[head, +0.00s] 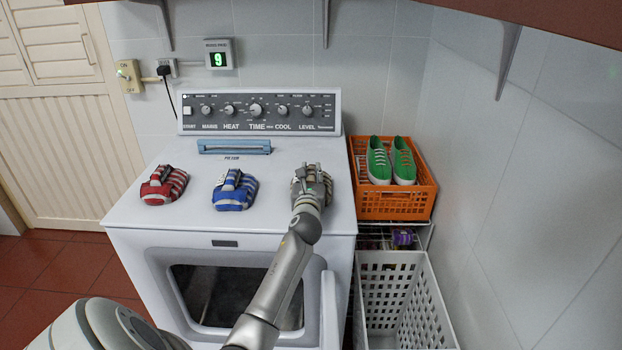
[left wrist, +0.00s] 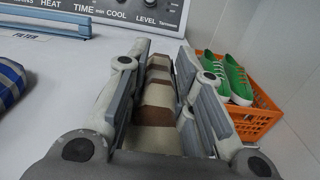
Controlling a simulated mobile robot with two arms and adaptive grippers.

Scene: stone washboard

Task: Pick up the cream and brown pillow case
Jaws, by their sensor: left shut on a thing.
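The cream and brown pillow case (left wrist: 158,101) shows in the left wrist view as a folded, striped bundle between the fingers of my left gripper (left wrist: 165,85). The fingers are shut on it from both sides. In the head view my left gripper (head: 312,182) is over the right part of the white dryer top and hides most of the pillow case. I cannot tell whether the cloth still touches the dryer top. My right gripper is not in view.
A blue striped cloth (head: 235,190) and a red striped cloth (head: 164,185) lie on the dryer top (head: 200,225) to the left. An orange crate (head: 392,205) with green shoes (head: 379,161) stands to the right, above a white basket (head: 405,300). The control panel (head: 258,111) rises behind.

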